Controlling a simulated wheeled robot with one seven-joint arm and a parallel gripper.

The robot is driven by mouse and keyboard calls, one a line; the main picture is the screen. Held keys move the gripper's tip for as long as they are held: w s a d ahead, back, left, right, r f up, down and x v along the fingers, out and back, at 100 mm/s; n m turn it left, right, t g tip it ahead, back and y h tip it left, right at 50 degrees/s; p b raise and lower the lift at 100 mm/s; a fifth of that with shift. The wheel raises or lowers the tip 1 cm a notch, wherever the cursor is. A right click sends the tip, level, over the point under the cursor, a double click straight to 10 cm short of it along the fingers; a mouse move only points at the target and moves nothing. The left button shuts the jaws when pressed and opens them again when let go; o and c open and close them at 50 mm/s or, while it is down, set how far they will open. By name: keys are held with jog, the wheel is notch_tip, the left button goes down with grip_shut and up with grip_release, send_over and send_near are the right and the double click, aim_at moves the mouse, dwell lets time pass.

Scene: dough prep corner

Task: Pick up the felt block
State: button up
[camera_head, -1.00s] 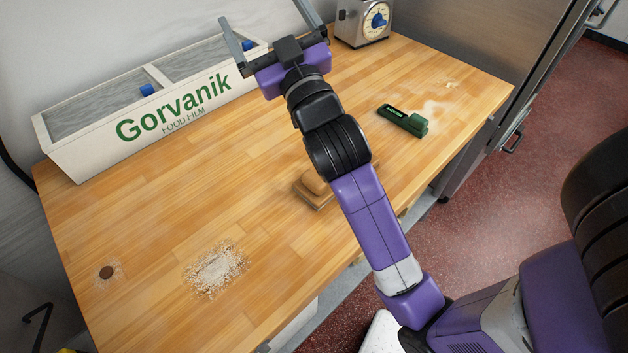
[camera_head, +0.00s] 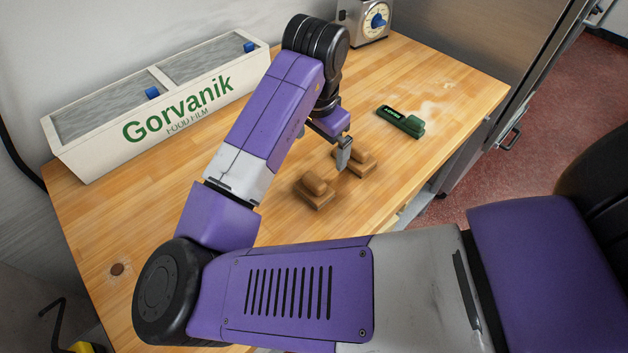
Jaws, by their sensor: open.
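Two brown blocks with rounded knob-like handles on top sit close together near the middle of the wooden table: a front left block (camera_head: 314,192) and a back right block (camera_head: 362,162). A green block-like item (camera_head: 400,121) with pale lettering lies farther right. I cannot tell from the surfaces which of these is felt. My gripper (camera_head: 343,155) is open and points down at the back right block, with a grey finger covering part of it. Its other finger is mostly hidden, and I cannot tell whether it touches the block.
A white "Gorvanik" food film box (camera_head: 165,107) stands along the wall at the back left. A scale with a blue dial (camera_head: 376,20) stands at the back. Flour (camera_head: 436,108) is scattered near the green item.

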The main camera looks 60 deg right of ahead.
aim_at(314, 179)
jog(key=a, duration=0.1)
jog(key=a+y, duration=0.1)
jog(key=s+a, duration=0.1)
jog(key=shift+s+a+f+m+g+y, duration=0.1)
jog(key=shift+a+f+m+g+y, duration=0.2)
jog(key=shift+y, duration=0.1)
jog(key=shift+a+f, duration=0.2)
jog(key=shift+a, duration=0.05)
jog(key=shift+f+p, duration=0.55)
jog(key=shift+f, duration=3.15)
jog(key=c, duration=1.5)
